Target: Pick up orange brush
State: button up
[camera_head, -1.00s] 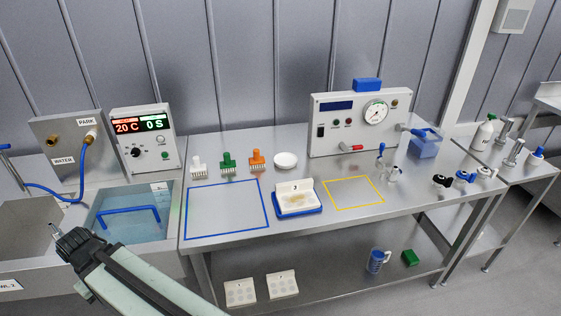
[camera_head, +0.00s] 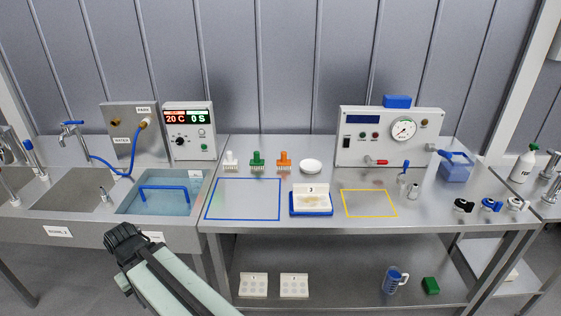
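The orange brush (camera_head: 284,161) stands upright, bristles down, near the back of the steel table, in a row with a green brush (camera_head: 257,162) and a white brush (camera_head: 232,161) to its left. A white round dish (camera_head: 310,166) lies just to its right. My gripper (camera_head: 122,238) is at the lower left, in front of the sink edge, well apart from the brushes. Its fingers are not clearly visible, so I cannot tell whether it is open.
A blue outlined square (camera_head: 243,219) marks bare table in front of the brushes. A blue tray (camera_head: 311,213) with a white card stands beside it. A gauge box (camera_head: 390,151) stands at the back right. The water basin (camera_head: 160,206) is left of the table.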

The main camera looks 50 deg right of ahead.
aim_at(283, 160)
jog(key=i, duration=0.85)
